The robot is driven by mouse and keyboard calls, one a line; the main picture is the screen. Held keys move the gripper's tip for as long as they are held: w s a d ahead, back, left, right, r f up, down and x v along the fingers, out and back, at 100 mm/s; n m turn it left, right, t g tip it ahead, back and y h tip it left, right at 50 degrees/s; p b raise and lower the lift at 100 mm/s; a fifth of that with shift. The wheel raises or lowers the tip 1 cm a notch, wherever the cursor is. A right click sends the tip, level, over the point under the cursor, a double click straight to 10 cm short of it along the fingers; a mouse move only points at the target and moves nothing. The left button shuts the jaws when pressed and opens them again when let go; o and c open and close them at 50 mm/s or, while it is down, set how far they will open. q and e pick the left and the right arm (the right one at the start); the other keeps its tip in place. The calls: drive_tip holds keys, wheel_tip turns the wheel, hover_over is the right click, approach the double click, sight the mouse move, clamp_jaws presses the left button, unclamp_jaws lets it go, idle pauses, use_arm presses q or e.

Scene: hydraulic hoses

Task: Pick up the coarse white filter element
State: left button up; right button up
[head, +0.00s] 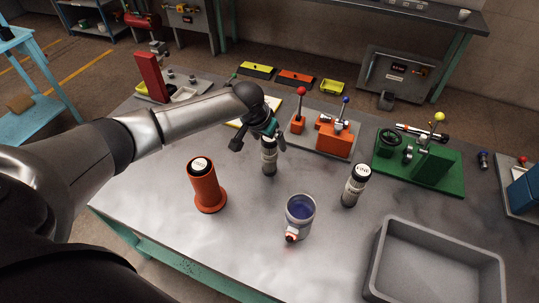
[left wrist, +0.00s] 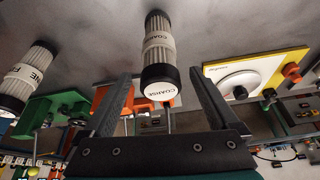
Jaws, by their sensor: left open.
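The coarse white filter element (head: 269,160) stands upright on the grey table, a white ribbed cylinder with black end bands. In the left wrist view its end cap reads COARSE (left wrist: 159,52). My left gripper (head: 260,142) is just above it, fingers spread to either side of its top. In the left wrist view the open fingers (left wrist: 160,82) have the element's labelled end between or just beyond them; contact is not visible. A similar element (head: 353,187) stands to the right; in the left wrist view one marked FINE (left wrist: 27,72) shows at the left. My right gripper is not in view.
An orange holder (head: 207,190) with a black-capped element stands left of the gripper. A grey cup with blue inside (head: 299,213) stands in front. A grey bin (head: 435,275) is at right. Behind are an orange lever fixture (head: 335,140) and a green fixture (head: 428,172).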

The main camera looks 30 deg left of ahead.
use_arm(q)
clamp_jaws()
idle(0.8)
